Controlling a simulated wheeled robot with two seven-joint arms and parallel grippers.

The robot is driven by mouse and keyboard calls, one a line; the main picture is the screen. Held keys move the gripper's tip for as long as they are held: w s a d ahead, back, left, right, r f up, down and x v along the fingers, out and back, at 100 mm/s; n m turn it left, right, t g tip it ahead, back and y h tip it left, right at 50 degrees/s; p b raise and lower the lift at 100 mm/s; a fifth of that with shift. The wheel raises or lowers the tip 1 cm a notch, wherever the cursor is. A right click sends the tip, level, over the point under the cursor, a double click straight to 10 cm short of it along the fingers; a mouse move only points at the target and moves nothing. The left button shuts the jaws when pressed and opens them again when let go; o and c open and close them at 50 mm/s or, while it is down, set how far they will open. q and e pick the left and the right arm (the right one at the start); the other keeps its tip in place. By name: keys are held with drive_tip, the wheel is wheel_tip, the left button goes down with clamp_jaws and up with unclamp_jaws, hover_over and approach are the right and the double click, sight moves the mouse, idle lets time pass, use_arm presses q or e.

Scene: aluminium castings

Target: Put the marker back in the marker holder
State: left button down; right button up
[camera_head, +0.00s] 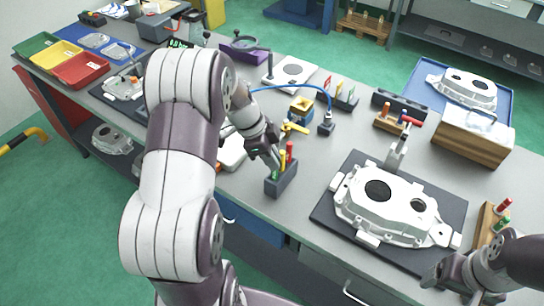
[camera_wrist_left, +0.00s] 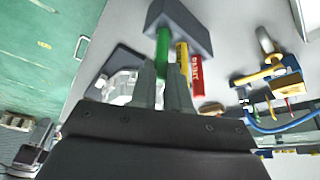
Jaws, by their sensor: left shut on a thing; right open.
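The marker holder (camera_head: 281,184) is a small dark grey block on the bench, near its front edge. A yellow marker (camera_head: 282,160) and a red marker (camera_head: 289,152) stand in it. My left gripper (camera_head: 273,158) is shut on a green marker (camera_wrist_left: 163,52), directly above the holder. In the left wrist view the green marker's lower end is at the holder (camera_wrist_left: 190,22), beside the yellow marker (camera_wrist_left: 182,58) and red marker (camera_wrist_left: 197,75). I cannot tell how deep it sits. My right gripper (camera_head: 462,283) is open and empty at the lower right.
A white casting (camera_head: 392,207) lies on a dark mat (camera_head: 330,215) to the right of the holder. A blue cable (camera_head: 305,88) runs to a dark block behind the holder. A white box-like part (camera_head: 232,152) lies left of it. The bench's front edge is close.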

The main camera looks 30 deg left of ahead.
use_arm(q)
drive_tip(key=shift+f, duration=0.2)
drive_tip(key=c, duration=1)
unclamp_jaws()
drive_tip(key=shift+r, duration=0.1)
drive_tip(key=shift+r, duration=0.1)
drive_tip(key=p+v, duration=0.6)
drive_tip(key=v, duration=0.6)
drive_tip(key=shift+s+r, duration=0.1)
drive_tip(key=shift+r, duration=0.15)
